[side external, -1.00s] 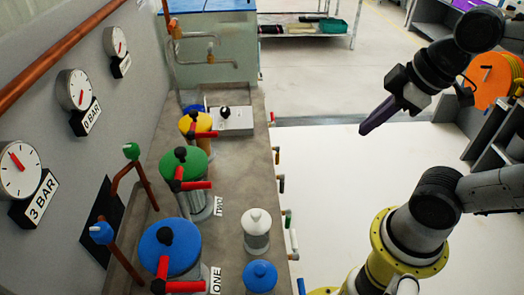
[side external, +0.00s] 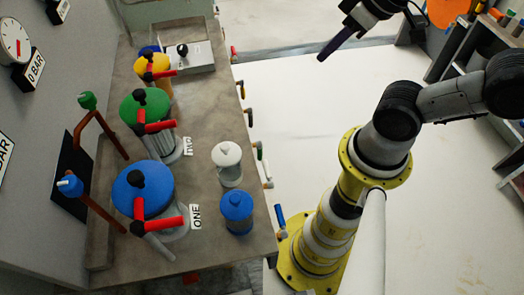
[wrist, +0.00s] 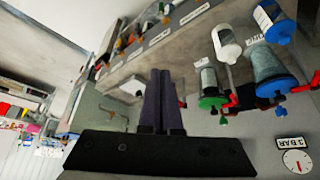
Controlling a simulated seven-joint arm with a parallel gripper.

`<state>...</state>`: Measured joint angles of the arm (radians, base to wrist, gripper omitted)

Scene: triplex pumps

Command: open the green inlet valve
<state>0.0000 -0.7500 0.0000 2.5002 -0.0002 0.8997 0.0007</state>
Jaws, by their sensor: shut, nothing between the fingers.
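A green-topped pump (side external: 146,107), labelled TWO, stands on the bench with a red handle (side external: 158,127) at its top. A green knob (side external: 87,101) sits on a copper pipe left of it. A small green-handled valve (side external: 259,151) is on the bench's right edge. I cannot tell which of these is the inlet valve. My gripper (side external: 323,58) has long dark purple fingers. It is shut and empty, in the air right of the bench and apart from every valve. In the wrist view the fingers (wrist: 160,72) are together, and the green pump top (wrist: 212,102) shows upside down beyond them.
A blue-topped pump (side external: 142,189), labelled ONE, and a yellow-topped pump (side external: 153,66) flank the green one. A white canister (side external: 227,164) and a blue canister (side external: 237,212) stand on the bench.

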